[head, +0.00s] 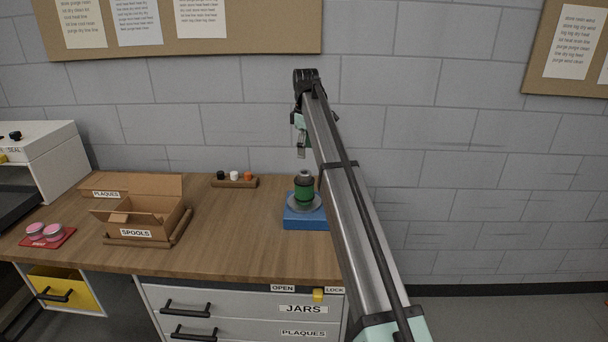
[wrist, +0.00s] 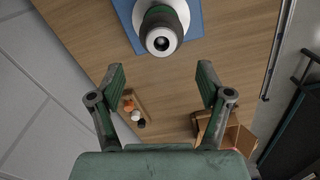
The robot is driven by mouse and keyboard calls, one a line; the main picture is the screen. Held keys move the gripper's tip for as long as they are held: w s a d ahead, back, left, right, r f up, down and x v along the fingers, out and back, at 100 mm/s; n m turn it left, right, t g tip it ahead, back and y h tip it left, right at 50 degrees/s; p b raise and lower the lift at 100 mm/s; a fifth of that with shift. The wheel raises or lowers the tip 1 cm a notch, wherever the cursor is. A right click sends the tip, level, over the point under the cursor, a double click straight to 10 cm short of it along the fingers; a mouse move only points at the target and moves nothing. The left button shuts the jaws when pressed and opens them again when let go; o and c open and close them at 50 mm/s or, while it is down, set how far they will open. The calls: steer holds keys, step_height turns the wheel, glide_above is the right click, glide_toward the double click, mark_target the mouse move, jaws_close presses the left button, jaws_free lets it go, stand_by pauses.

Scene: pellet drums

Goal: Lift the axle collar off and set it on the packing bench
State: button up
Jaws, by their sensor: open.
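A grey collar (head: 304,175) sits at the top of a green spool (head: 304,190), which stands upright on a round grey flange over a blue base (head: 303,219) on the wooden bench. In the wrist view the collar (wrist: 161,40) shows from above as a pale ring with a dark hole, the blue base (wrist: 124,14) behind it. My gripper (wrist: 161,76) is open and empty, with the collar just beyond the fingertips in the picture. In the head view my gripper (head: 301,152) hangs above the collar, apart from it. I take the grey top piece as the axle collar.
The packing bench (head: 232,246) has clear wood left of the blue base. A cardboard box labelled SPOOLS (head: 141,216), a rack of small coloured caps (head: 234,182) and a red mat with pink pieces (head: 48,236) stand there. A grey block wall rises behind.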

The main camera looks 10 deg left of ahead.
mark_target(304, 174)
step_height(304, 174, down, 4)
steer(key=shift+r+p, duration=0.25)
steer(key=shift+p, duration=0.05)
steer(key=shift+s+a+f+p, duration=0.15)
steer(key=shift+f+p, duration=0.95)
steer(key=shift+f, duration=1.5)
steer(key=c, duration=1.3)
